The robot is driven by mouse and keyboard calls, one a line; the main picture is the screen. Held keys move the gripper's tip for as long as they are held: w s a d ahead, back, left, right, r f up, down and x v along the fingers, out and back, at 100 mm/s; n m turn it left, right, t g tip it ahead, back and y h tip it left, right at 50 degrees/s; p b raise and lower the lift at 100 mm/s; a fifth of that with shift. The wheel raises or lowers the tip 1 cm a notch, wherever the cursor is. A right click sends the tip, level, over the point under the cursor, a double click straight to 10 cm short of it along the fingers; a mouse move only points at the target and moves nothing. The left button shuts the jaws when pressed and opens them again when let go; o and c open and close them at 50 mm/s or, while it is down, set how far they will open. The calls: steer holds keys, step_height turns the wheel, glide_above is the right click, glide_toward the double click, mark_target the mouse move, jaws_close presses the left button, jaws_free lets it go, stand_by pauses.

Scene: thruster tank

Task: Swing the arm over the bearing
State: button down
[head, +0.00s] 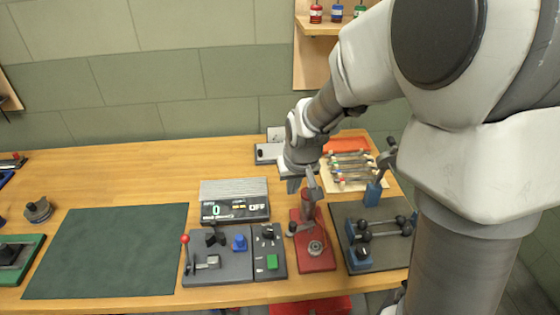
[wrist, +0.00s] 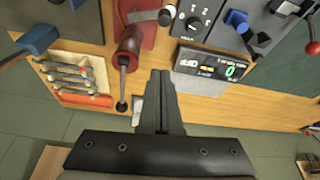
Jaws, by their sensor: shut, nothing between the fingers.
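A red fixture stands on a red base plate (head: 318,262) right of centre on the bench. A round grey metal piece, which looks like the bearing (head: 316,247), sits on the plate's front part. Behind it rises a red post (wrist: 128,45) with a grey lever ending in a dark knob (wrist: 122,106). A metal bar (wrist: 143,16) shows beside the post, partly cut off; I cannot tell whether it is the swinging arm. My gripper (wrist: 160,73) is shut and empty, beside the lever and apart from the knob. In the head view my gripper (head: 294,187) is above and behind the fixture.
A grey switch panel (head: 218,266) and a display unit (head: 234,206) stand left of the fixture. A dark mat with dumbbell-like parts (head: 378,232) lies right. A tool board (head: 347,170) is behind. A green mat (head: 108,250) is bare.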

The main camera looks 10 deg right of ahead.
steer(key=shift+w+f, duration=0.1)
steer(key=shift+f, duration=0.05)
steer(key=shift+f, duration=0.1)
step_height(320, 180, down, 9)
steer(key=shift+s, duration=0.35)
stand_by(0.7)
steer(key=shift+f, duration=0.1)
stand_by(0.4)
